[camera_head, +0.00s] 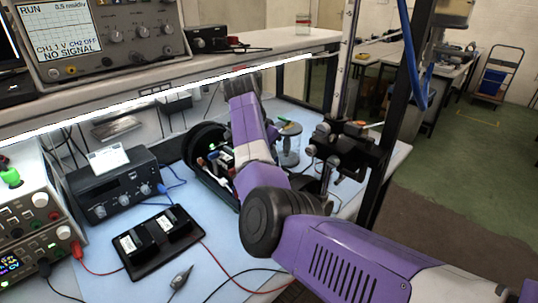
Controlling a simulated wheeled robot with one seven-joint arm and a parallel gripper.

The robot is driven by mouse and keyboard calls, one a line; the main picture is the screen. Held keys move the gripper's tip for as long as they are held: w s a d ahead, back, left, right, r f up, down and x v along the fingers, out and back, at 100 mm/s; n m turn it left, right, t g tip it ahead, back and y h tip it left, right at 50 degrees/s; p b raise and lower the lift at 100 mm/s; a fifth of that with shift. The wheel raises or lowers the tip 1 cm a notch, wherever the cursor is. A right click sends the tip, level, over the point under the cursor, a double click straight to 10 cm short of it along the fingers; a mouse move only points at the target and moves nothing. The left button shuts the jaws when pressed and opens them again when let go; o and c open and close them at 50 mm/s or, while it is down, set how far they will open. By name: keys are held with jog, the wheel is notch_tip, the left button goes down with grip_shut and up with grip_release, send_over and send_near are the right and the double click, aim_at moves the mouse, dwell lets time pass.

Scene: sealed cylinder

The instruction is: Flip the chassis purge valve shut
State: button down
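A dark cylinder (207,141) lies on the blue bench mat behind my arm. Its open side shows a chassis (223,157) with white, red and blue small parts and a green light. I cannot tell which of these parts is the purge valve, or how its handle stands. My purple and white arm reaches in from the lower right, bends at a dark elbow and rises across the cylinder's right side, hiding part of it. My gripper cannot be made out; the far end of my arm is under the shelf, beyond the cylinder.
A shelf edge (200,78) runs low over the bench. Left are a black instrument box (115,190), power supplies (32,222) and a black tray (158,241), with loose cables.

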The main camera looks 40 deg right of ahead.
dwell(0.5)
jog(key=c, duration=1.7)
grip_release()
jog(key=b+v, duration=0.1)
jog(key=v, duration=0.6)
jog(key=shift+a+r, duration=0.2)
jog(key=shift+r, duration=0.15)
